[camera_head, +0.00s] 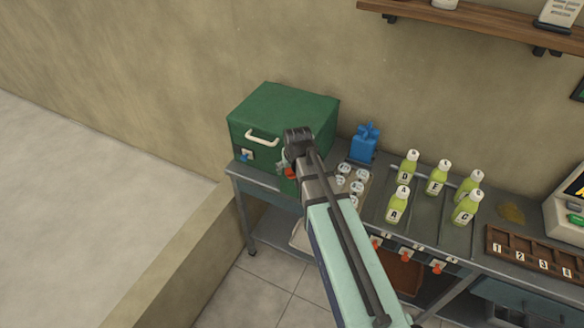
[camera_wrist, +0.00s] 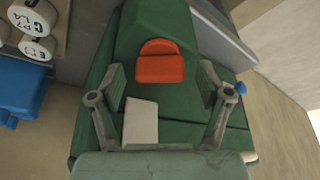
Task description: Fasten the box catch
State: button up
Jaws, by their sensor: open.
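The green box (camera_head: 275,112) stands at the left end of the metal table, with a white handle (camera_head: 262,138) on its front. Its lid looks down, though I cannot tell whether it is fully closed. An orange-red catch (camera_head: 290,173) shows at the box's front right, partly covered by my gripper. In the wrist view the catch (camera_wrist: 160,62) is a rounded orange tab, with a pale plate (camera_wrist: 140,122) below it on the green face. My gripper (camera_wrist: 162,82) is open and empty, one finger on each side of the catch, apart from it. The head view hides most of its fingers.
Right of the box stand a blue container (camera_head: 364,146) and several white-lidded jars (camera_head: 343,168). Further right are several green bottles (camera_head: 437,177) and a brown numbered rack (camera_head: 530,252). A blue knob (camera_head: 244,158) is on the box's front left.

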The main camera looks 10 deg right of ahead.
jog(key=c, duration=1.2)
jog(key=shift+o, duration=0.2)
jog(key=m+b, duration=0.1)
jog(key=m+h+b, duration=0.1)
jog(key=m, duration=0.1)
jog(key=shift+a+f+m, duration=0.1)
jog(key=shift+a+m, duration=0.05)
jog(key=shift+m, duration=0.15)
jog(key=shift+w+m+g+h+b, duration=0.1)
jog(key=shift+m+g+h+b, duration=0.5)
jog(key=shift+m, duration=1.3)
